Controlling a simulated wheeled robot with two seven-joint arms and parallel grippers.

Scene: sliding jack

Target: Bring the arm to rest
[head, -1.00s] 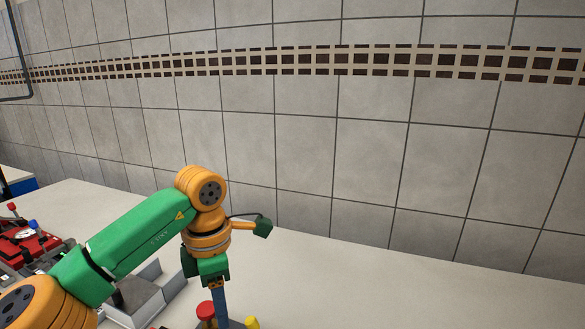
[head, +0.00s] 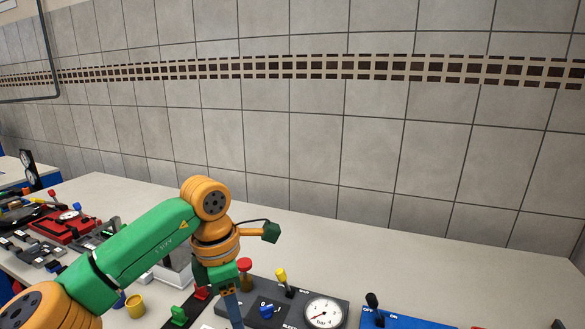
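My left arm, green and orange, reaches in from the lower left. Its wrist bends down, and the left gripper (head: 233,312) points at the bench with a slim blue-grey finger part. Its tips run toward the bottom edge, and I cannot tell whether it is open or shut. In the picture it overlaps the left part of a dark control panel (head: 290,312); I cannot tell if it touches it. The panel has a red knob (head: 244,265), a yellow lever (head: 282,275), a blue knob (head: 267,310) and a round gauge (head: 324,313). My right gripper is out of view.
A blue box (head: 405,320) with a black lever (head: 372,300) stands right of the panel. A yellow cup (head: 135,305), a green part (head: 178,317) and a red device (head: 65,224) lie on the left. The pale bench (head: 440,262) is clear at the back, before the tiled wall.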

